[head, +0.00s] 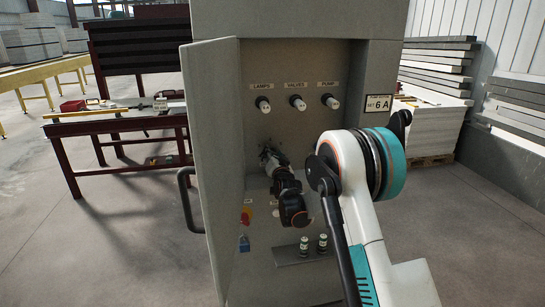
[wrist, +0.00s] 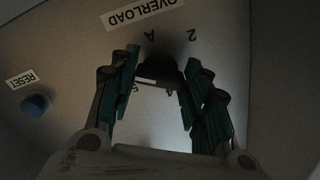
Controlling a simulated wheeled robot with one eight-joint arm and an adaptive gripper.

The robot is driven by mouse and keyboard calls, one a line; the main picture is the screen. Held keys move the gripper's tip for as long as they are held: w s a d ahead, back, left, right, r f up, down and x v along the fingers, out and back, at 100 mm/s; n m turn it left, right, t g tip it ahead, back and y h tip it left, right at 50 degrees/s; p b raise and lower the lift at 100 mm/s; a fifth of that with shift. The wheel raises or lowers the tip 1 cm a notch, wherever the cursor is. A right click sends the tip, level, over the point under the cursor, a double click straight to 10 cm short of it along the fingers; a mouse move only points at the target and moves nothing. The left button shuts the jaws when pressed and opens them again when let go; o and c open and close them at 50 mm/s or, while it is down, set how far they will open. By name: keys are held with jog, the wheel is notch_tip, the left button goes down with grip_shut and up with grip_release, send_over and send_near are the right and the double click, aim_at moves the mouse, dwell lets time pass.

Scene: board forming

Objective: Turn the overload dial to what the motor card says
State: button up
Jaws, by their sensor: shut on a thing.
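The motor card (head: 378,105) is a white plate on the cabinet's right front edge and reads "SET 6 A". The overload dial (wrist: 160,72) is a dark knob under the upside-down OVERLOAD label (wrist: 142,13) in the wrist view. My gripper (wrist: 161,65) has its two green-padded fingers on either side of the dial, shut on it. A white mark shows on the knob's near edge. Some scale figures show around it, a "2" among them; others are partly hidden or too dim to read. In the head view my gripper (head: 270,157) reaches into the cabinet and hides the dial.
A blue RESET button (wrist: 36,105) is beside the dial. Three knobs, LAMPS (head: 263,104), VALVES (head: 298,102) and PUMP (head: 330,101), sit above my gripper. The open cabinet door (head: 212,130) stands close on the left. Fuses (head: 304,246) stand on a ledge below.

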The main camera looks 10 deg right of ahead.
jog(key=shift+f, duration=0.1)
jog(key=o, duration=1.1)
jog(key=shift+c, duration=0.2)
jog(key=s, duration=1.2)
